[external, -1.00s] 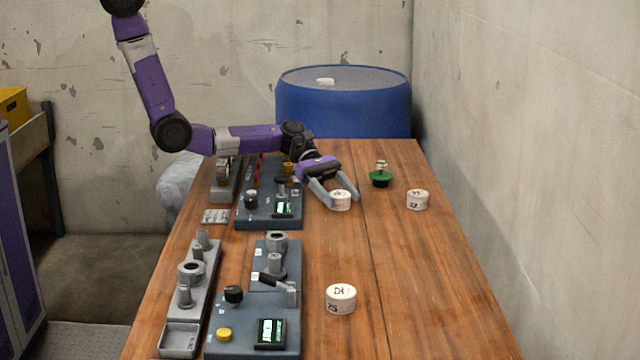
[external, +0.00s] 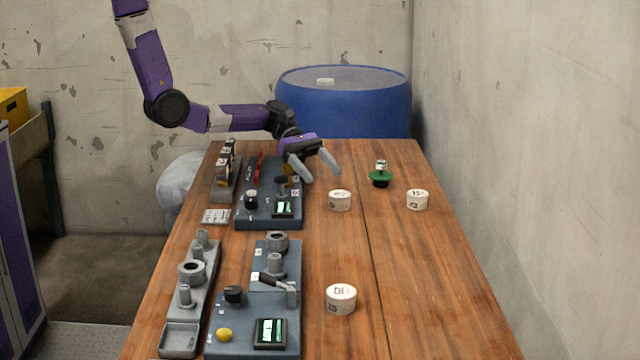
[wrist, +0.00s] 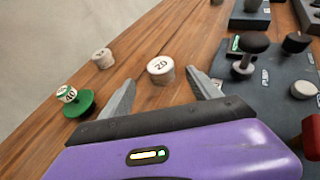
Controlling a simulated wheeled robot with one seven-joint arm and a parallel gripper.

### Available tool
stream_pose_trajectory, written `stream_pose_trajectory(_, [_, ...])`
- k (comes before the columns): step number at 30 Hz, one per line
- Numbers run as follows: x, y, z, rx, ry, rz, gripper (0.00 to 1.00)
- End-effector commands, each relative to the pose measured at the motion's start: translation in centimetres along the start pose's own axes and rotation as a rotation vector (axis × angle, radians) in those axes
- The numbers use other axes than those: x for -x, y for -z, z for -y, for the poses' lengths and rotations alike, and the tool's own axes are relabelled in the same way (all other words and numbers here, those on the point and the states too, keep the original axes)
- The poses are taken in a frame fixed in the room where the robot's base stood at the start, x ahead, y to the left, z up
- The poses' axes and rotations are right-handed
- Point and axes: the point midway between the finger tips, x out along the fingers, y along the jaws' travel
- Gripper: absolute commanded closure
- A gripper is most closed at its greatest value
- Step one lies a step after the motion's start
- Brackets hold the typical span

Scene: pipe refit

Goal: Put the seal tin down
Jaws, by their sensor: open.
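A white round tin (external: 340,200) with dark lettering stands upright on the wooden table, right of the far blue-grey panel. It also shows in the wrist view (wrist: 160,69), ahead of the gap between the fingers. My gripper (external: 318,170) is open and empty, above and behind this tin and clear of it. Similar white tins stand at the right (external: 417,199) and nearer the front (external: 341,298). I cannot tell from the labels which one is the seal tin.
A green-based item with a white top (external: 380,175) stands right of my gripper. The far panel (external: 268,208) and near panel (external: 250,330) with knobs and displays line the left. A grey tray (external: 180,340) lies beside them. A blue barrel (external: 343,105) stands behind the table.

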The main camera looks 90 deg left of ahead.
Motion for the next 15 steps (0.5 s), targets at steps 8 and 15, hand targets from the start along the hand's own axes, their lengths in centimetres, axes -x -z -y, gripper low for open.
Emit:
stream_pose_trajectory(8, [2.5, 0.0, 0.0, 0.001, 0.001, 0.001, 0.28])
stream_pose_trajectory(15, [2.5, 0.1, 0.0, 0.000, 0.001, 0.001, 0.28])
